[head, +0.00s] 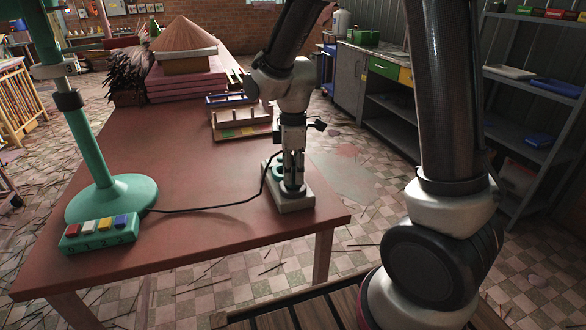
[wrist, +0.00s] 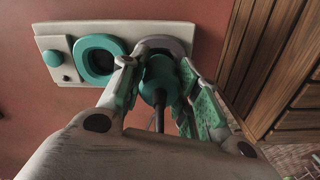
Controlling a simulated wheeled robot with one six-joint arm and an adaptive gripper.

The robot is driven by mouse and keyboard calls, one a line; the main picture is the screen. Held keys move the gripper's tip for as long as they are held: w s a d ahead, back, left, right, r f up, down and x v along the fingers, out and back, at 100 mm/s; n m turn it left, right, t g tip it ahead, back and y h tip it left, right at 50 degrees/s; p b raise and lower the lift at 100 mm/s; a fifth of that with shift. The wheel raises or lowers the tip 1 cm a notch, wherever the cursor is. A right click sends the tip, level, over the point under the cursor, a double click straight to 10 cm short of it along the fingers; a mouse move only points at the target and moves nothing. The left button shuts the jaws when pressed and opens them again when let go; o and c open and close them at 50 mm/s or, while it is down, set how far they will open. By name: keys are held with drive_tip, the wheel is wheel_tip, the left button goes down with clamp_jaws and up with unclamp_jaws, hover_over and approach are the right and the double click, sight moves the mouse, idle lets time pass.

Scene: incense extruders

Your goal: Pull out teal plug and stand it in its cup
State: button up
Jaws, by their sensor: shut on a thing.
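The teal plug (wrist: 160,78) sits between the fingers of my gripper (wrist: 159,68), which is shut on it. A dark cord (wrist: 160,118) runs from the plug toward the wrist camera. Behind the plug is a grey ring socket (wrist: 176,44) on a pale base block (wrist: 125,31); whether the plug is still inside it I cannot tell. The teal ring cup (wrist: 82,58) beside it looks empty and dark inside. In the head view my gripper (head: 293,172) points down over the base block (head: 291,205), near the table's right front corner, and mostly hides the plug.
A black cable (head: 205,208) crosses the table (head: 190,165) from a teal button panel (head: 100,236) by a teal stand (head: 112,196). A wooden rack (head: 240,122) stands behind my gripper. The middle of the table is mostly clear.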

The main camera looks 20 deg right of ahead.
drive_tip(key=shift+f, duration=0.7)
drive_tip(key=o, duration=1.1)
